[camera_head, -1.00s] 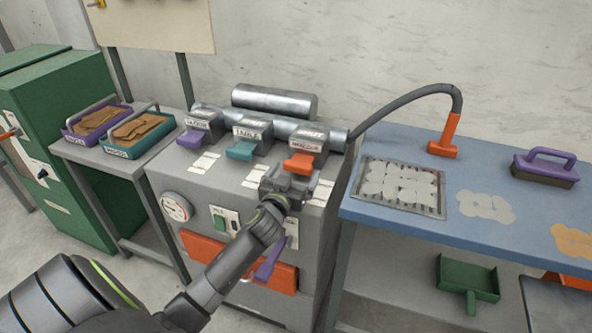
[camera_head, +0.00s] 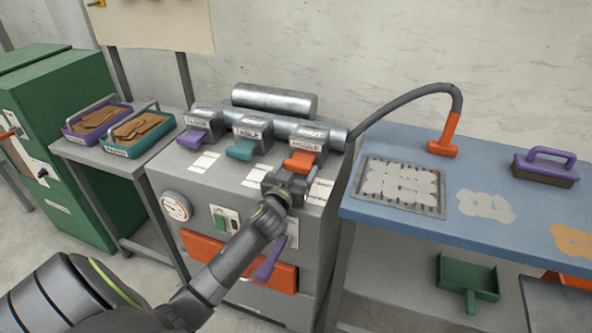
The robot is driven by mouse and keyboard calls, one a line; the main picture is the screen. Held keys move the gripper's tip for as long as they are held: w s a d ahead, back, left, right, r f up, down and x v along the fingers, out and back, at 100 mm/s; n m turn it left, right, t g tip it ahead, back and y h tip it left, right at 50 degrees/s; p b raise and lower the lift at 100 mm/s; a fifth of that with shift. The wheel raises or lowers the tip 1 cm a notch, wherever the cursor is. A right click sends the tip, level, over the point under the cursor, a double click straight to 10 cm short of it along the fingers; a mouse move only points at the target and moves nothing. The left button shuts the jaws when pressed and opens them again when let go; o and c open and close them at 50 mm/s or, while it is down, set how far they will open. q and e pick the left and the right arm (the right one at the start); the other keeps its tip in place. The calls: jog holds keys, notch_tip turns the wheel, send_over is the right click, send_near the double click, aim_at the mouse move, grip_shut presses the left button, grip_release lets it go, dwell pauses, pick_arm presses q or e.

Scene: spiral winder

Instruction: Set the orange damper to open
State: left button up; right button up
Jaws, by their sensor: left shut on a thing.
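The orange damper (camera_head: 300,161) is the rightmost of three coloured levers on top of the grey machine (camera_head: 230,182). It sticks out forward from its grey block (camera_head: 309,138). My left gripper (camera_head: 295,172) is at the front of the orange lever and shut on it. The fingers hide the lever's front tip. The teal damper (camera_head: 240,150) and the purple damper (camera_head: 191,139) stand to its left, each on its own block. White label cards lie in front of the levers; the gripper partly covers those by the orange one. My right gripper is out of view.
A blue table (camera_head: 400,222) stands to the right, with a grate (camera_head: 438,188) and a purple-handled brush (camera_head: 545,168). A dark hose arches from the pipe to an orange nozzle (camera_head: 446,137). Two bins of brown pieces stand on the left table. A purple lever (camera_head: 270,262) hangs on the machine's front.

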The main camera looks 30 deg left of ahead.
aim_at(297, 169)
pick_arm(q)
jog(key=v, duration=0.5)
jog(key=shift+s+d, duration=0.1)
jog(key=shift+s, duration=0.3)
jog(key=shift+f, duration=0.15)
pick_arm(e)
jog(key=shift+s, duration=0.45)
